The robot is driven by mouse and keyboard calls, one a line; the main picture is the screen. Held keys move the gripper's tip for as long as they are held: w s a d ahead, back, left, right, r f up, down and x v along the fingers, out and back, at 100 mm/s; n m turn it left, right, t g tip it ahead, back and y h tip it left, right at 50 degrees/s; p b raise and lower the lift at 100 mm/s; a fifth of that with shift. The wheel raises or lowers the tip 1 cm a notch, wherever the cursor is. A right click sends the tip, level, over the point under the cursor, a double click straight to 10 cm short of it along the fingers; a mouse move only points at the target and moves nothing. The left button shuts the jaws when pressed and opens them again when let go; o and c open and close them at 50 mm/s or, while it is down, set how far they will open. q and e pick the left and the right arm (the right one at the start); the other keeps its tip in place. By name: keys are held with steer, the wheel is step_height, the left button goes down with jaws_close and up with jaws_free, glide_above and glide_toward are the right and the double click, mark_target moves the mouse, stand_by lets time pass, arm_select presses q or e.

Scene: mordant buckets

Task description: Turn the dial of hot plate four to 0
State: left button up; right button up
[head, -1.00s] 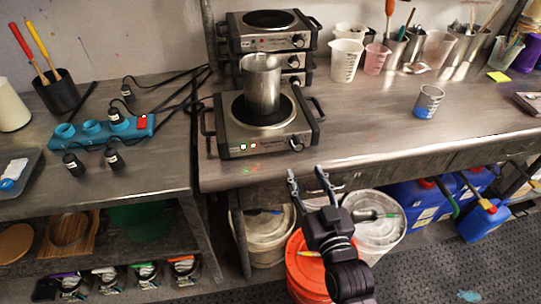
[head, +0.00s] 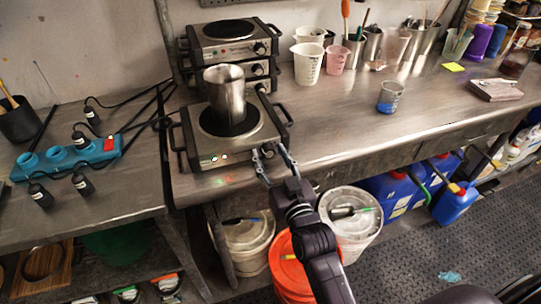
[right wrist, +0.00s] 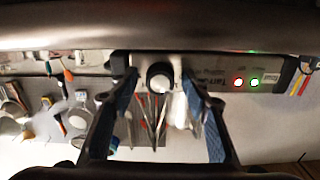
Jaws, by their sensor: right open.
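A hot plate (head: 186,133) with a steel pot (head: 229,100) on it stands at the bench's front edge; I cannot read a number on it. Its front panel shows in the right wrist view (right wrist: 215,68), with a red and a green light lit. Its round dial (right wrist: 160,77) sits between the fingers of my right gripper (right wrist: 162,95), with visible gaps on both sides. In the head view my right gripper (head: 269,152) is open at the panel's right end, its fingertips around the dial. The dial's setting is not readable. My left gripper is out of view.
More hot plates are stacked behind, the top one (head: 262,30) clearest. A blue power strip (head: 85,154) with cables lies on the left bench. A beaker with blue liquid (head: 388,99) stands right.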

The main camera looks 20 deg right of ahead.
steer(key=c, duration=1.2)
steer(key=shift+o, duration=0.2)
steer(key=shift+r+n+p, duration=0.15)
steer(key=shift+n+p, duration=1.05)
steer(key=shift+n, duration=0.1)
steer(key=shift+n+p, duration=0.6)
steer(key=shift+n, duration=0.5)
steer(key=shift+n+p, duration=0.4)
steer(key=shift+n, duration=0.7)
steer(key=o, duration=1.2)
steer(key=shift+c, duration=0.2)
